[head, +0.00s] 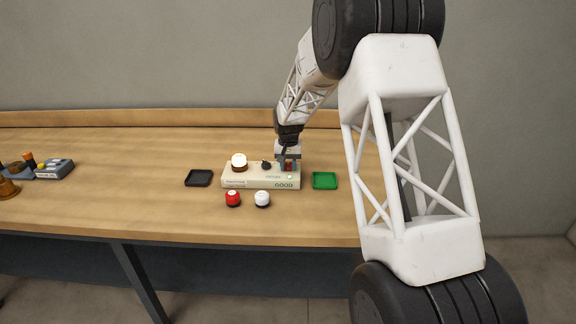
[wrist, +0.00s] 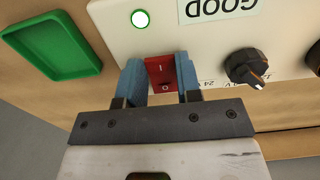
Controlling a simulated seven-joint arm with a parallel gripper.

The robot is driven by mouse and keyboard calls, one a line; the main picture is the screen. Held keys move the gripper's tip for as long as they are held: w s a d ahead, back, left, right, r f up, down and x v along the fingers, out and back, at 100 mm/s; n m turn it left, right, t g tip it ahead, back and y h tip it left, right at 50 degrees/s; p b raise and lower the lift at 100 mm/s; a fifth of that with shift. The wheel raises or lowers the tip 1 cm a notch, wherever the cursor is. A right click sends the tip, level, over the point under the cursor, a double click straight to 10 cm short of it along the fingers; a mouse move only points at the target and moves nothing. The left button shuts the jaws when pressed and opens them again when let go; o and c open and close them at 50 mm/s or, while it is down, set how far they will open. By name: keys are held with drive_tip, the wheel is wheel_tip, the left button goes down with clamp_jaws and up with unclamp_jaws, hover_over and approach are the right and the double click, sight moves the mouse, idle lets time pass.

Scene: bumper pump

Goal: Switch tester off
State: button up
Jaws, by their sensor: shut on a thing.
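The tester (head: 235,181) is a cream box on the wooden bench, with a "GOOD" label on its front. Its red rocker switch (wrist: 160,74), marked I and O, shows in the wrist view. My gripper (wrist: 161,80) has its blue fingers on both sides of the switch and is shut on it. In the head view my gripper (head: 288,161) is over the tester's right end and mostly hides the switch. A small round light (wrist: 140,19) glows white. A black knob (wrist: 246,67) sits to the right of the switch in the wrist view.
A white-topped dome (head: 239,160) stands on the tester's left. A black tray (head: 198,178) lies left of it, a green tray (head: 324,180) right. A red-topped piece (head: 233,199) and a white-topped piece (head: 262,199) stand in front. Other devices (head: 55,169) sit far left.

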sight(288, 164)
drive_tip(key=shift+w+g, duration=0.1)
drive_tip(key=shift+g, duration=0.2)
drive_tip(key=shift+w+r+g, duration=0.15)
drive_tip(key=shift+w+g, duration=0.1)
drive_tip(key=shift+g, duration=0.95)
drive_tip(key=o, duration=0.9)
drive_tip(key=shift+r, duration=0.15)
drive_tip(key=v, duration=0.6)
drive_tip(key=shift+w+r, duration=0.1)
drive_tip(key=shift+r, duration=0.2)
drive_tip(key=shift+w+r, duration=0.1)
drive_tip(key=shift+r, duration=0.35)
